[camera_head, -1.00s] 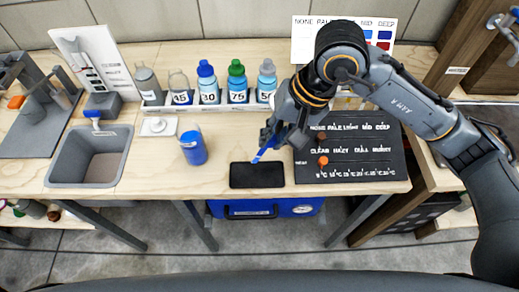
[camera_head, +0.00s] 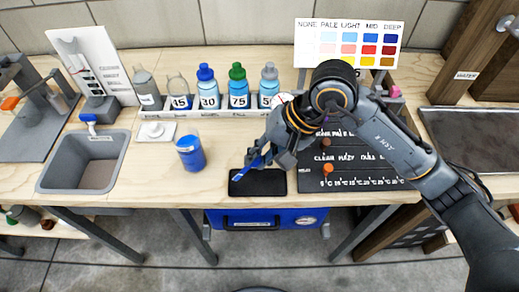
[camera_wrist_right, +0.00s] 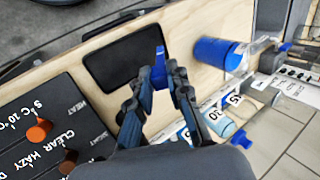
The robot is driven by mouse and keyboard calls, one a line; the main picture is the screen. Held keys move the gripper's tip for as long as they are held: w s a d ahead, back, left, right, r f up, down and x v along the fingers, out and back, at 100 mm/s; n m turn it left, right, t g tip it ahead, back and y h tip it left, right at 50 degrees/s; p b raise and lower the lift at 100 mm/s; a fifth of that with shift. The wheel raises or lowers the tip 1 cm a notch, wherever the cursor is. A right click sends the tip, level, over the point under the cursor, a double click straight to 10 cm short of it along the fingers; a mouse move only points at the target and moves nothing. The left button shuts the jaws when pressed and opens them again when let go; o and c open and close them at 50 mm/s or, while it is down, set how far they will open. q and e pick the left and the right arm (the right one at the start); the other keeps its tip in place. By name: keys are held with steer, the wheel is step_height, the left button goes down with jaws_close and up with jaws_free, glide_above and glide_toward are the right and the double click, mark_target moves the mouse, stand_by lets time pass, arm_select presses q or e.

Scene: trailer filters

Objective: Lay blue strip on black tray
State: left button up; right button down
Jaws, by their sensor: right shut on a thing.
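A blue strip (camera_head: 250,169) is held by my right gripper (camera_head: 260,156), which is shut on one end of it. The strip tilts down to the left over the black tray (camera_head: 268,186), which lies flat near the table's front edge. In the right wrist view the strip (camera_wrist_right: 159,62) sticks out between the fingertips (camera_wrist_right: 160,85), with its free end over the edge of the tray (camera_wrist_right: 118,55). I cannot tell whether the strip touches the tray. My left gripper is not in view.
A jar of blue liquid (camera_head: 190,151) stands left of the tray. A black board with orange knobs (camera_head: 352,172) lies right of it. A rack of numbered bottles (camera_head: 222,110) is behind, a sink (camera_head: 125,149) at left. A color chart (camera_head: 317,50) stands at the back.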

steer(key=shift+f, duration=0.25)
steer(key=c, duration=1.2)
jaws_free()
steer(key=o, duration=0.5)
steer(key=shift+r, duration=0.15)
steer(key=shift+r+p, duration=1.4)
steer(key=shift+r, duration=2.5)
steer(key=shift+f, duration=0.1)
